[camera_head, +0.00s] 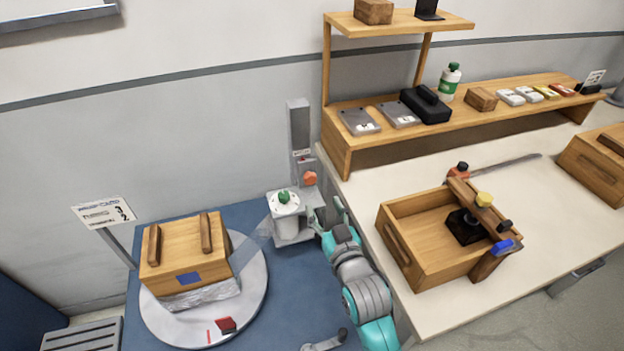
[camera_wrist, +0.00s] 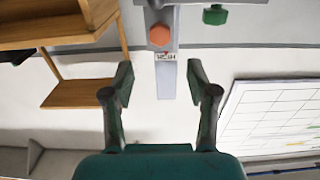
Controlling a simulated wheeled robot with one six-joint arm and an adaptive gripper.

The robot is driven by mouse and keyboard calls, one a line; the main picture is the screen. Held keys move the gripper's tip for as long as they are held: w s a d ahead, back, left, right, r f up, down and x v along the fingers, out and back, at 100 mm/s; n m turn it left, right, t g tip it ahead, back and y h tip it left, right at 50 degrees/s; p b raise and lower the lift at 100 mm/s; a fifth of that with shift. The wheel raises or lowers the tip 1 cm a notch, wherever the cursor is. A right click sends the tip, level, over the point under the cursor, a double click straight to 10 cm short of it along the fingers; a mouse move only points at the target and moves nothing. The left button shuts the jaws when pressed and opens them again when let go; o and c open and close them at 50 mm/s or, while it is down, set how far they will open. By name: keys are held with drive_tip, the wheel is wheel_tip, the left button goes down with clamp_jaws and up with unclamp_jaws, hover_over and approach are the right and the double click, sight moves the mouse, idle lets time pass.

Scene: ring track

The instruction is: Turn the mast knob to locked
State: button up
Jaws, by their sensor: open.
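The grey mast (camera_head: 299,128) stands upright by the wall at the back of the blue table. An orange, faceted knob (camera_head: 310,178) sits low on it, just below a small label. In the wrist view, which looks upside down, the orange knob (camera_wrist: 160,35) and the mast (camera_wrist: 166,80) appear between and beyond my fingers. My gripper (camera_wrist: 159,74) is open and empty, with the knob apart from both fingertips. In the head view my gripper (camera_head: 327,214) is in front of the mast, beside the film roll. I cannot read the knob's lock setting.
A film roll (camera_head: 287,222) with a green knob (camera_head: 283,196) stands left of my gripper. Film runs to a wrapped wooden crate (camera_head: 190,257) on a round turntable (camera_head: 258,300). The white bench (camera_head: 350,200) and wooden shelf (camera_head: 338,150) are close on the right.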

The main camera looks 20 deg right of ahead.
sight(311, 180)
drive_tip(key=w, duration=1)
clamp_jaws()
